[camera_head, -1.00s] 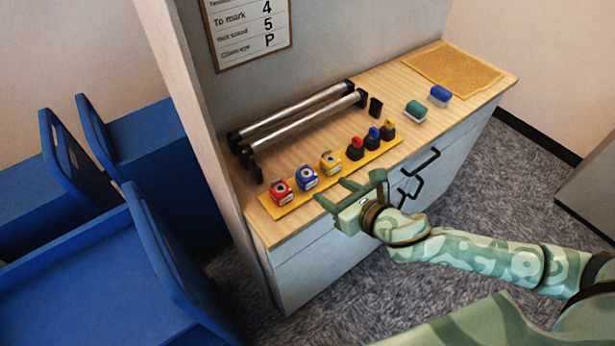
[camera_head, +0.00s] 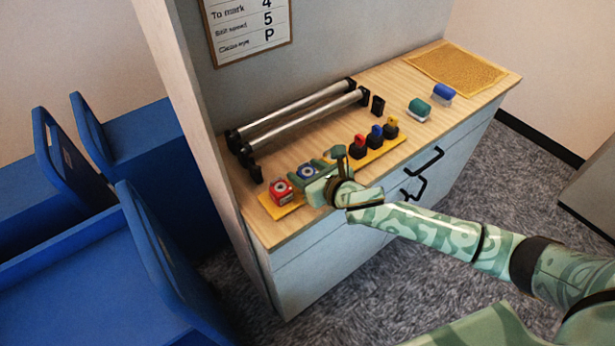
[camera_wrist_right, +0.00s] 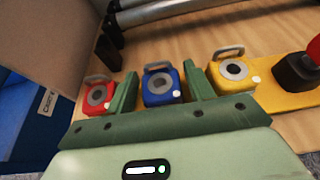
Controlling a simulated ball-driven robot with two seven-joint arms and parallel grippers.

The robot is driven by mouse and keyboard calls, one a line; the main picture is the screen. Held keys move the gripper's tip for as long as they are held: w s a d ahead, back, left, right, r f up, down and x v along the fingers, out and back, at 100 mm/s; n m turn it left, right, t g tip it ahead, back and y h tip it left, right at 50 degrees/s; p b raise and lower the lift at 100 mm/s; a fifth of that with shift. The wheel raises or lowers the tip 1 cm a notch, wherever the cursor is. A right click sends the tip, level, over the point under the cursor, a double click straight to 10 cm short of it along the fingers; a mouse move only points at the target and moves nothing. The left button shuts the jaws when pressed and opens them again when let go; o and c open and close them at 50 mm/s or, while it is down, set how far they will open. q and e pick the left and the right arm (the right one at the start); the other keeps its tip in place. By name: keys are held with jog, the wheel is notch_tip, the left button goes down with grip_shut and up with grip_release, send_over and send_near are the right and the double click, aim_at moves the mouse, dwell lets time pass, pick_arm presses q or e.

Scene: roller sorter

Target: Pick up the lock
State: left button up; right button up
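Three padlock-like blocks with round faces and grey shackles stand in a row on a yellow strip (camera_head: 268,204). The red lock (camera_head: 281,190) is at the left end and the blue lock (camera_head: 306,171) is beside it. The yellow lock (camera_wrist_right: 232,74) shows in the wrist view; in the head view my right gripper hides it. My right gripper (camera_wrist_right: 162,84) is open and empty, low over the strip, its fingers to the left and right of the blue lock, with small gaps visible. I cannot tell how deep the fingers reach. My left gripper is not in view.
Red, blue and yellow knobs on black bases (camera_head: 376,137) stand farther right on the strip. Two metal rollers (camera_head: 300,112) lie behind. Blue bins (camera_head: 150,260) stand left.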

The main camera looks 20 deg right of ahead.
jog(key=c, duration=0.8)
jog(key=shift+o, duration=0.3)
jog(key=shift+r+p, duration=0.35)
jog(key=shift+r, duration=0.3)
jog(key=s+a+r+p, duration=0.4)
jog(key=a+r+p, duration=0.1)
jog(key=r, duration=0.3)
jog(key=s+a+r+p, duration=0.5)
jog(key=r+p, duration=0.1)
jog(key=r, duration=0.2)
jog(key=shift+a+p, duration=0.4)
